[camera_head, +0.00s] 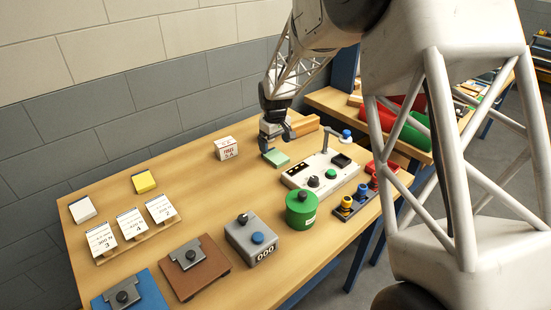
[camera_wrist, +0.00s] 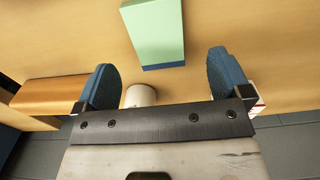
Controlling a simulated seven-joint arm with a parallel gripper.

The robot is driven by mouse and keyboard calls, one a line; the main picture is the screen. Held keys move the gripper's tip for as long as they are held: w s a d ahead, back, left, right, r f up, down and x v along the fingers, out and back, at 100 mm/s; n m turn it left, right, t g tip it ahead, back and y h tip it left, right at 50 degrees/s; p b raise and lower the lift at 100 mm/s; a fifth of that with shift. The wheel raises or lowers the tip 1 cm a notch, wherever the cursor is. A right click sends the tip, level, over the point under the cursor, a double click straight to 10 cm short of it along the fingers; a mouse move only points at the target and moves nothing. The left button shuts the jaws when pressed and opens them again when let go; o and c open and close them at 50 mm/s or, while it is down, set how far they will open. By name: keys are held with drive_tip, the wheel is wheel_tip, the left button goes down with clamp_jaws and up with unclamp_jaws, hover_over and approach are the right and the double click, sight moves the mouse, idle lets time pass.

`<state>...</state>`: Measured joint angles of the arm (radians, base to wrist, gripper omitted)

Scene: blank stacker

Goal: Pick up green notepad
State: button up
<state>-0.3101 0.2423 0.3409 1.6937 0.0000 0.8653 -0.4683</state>
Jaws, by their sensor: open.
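The green notepad (camera_head: 276,158) lies on the wooden table, pale green on top, just below my gripper in the head view. In the wrist view the green notepad (camera_wrist: 153,30) is at the top centre, with a dark edge at its near end. My gripper (camera_head: 274,145) is over the table at the notepad's back side. In the wrist view my gripper (camera_wrist: 165,80) has its two blue fingertips wide apart with nothing between them but table and a small white cylinder (camera_wrist: 140,95). The notepad appears beyond the fingertips, roughly in line with the gap.
A white control panel (camera_head: 322,175) with knobs stands right of the notepad. A white box with red print (camera_head: 226,148) stands to its left, and a wooden block (camera_head: 305,126) behind. A green cylinder (camera_head: 301,211) stands in front. A yellow notepad (camera_head: 144,182) lies far left. The table's middle is clear.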

sight(276, 156)
drive_tip(key=shift+f, duration=0.2)
drive_tip(key=shift+w+d+f, duration=0.1)
drive_tip(key=shift+w+f, duration=0.05)
drive_tip(key=shift+f, duration=2.35)
drive_tip(key=shift+c, duration=0.2)
drive_tip(key=c, duration=1)
drive_tip(key=shift+r, duration=0.1)
drive_tip(key=shift+r, duration=4.9)
